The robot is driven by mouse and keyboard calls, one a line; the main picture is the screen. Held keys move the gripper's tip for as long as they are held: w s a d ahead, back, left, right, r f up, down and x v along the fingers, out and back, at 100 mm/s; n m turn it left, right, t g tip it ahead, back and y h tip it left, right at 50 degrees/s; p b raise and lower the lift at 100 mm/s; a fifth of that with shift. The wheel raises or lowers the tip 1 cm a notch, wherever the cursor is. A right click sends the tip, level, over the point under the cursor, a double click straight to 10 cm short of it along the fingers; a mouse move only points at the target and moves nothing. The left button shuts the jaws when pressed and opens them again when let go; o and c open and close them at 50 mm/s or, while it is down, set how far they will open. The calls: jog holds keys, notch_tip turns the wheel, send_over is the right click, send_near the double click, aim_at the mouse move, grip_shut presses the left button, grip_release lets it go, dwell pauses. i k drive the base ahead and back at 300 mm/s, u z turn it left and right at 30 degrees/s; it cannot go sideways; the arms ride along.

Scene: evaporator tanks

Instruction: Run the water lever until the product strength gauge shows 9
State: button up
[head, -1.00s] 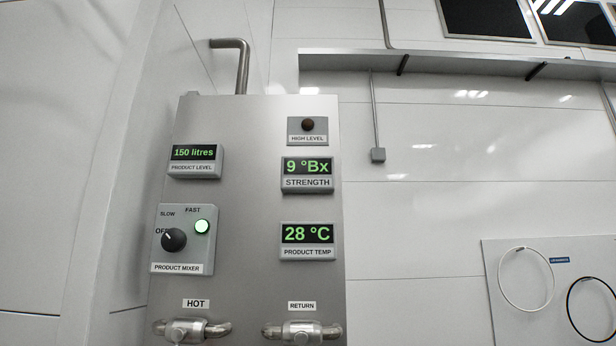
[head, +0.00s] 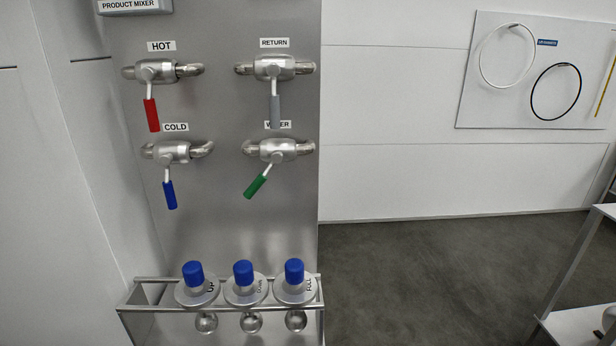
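The water lever (head: 257,185) has a green handle and hangs tilted down to the left from its valve (head: 278,150), at the right of the lower valve row in the head view. Its label (head: 277,125) is partly covered by the grey return lever. The strength gauge is out of view now; one second ago it read 9 °Bx. My gripper is not in view.
The red hot lever (head: 151,114), blue cold lever (head: 170,194) and grey return lever (head: 275,110) hang close by, near vertical. Several blue-capped fittings stand in a metal rack (head: 140,307) below. Hoops hang on a wall board (head: 520,100). Grey floor (head: 430,270) is open at right.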

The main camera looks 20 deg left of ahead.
aim_at(277, 157)
jog(key=z, duration=1.75)
jog(key=k, duration=0.75)
jog(key=u, duration=1.6)
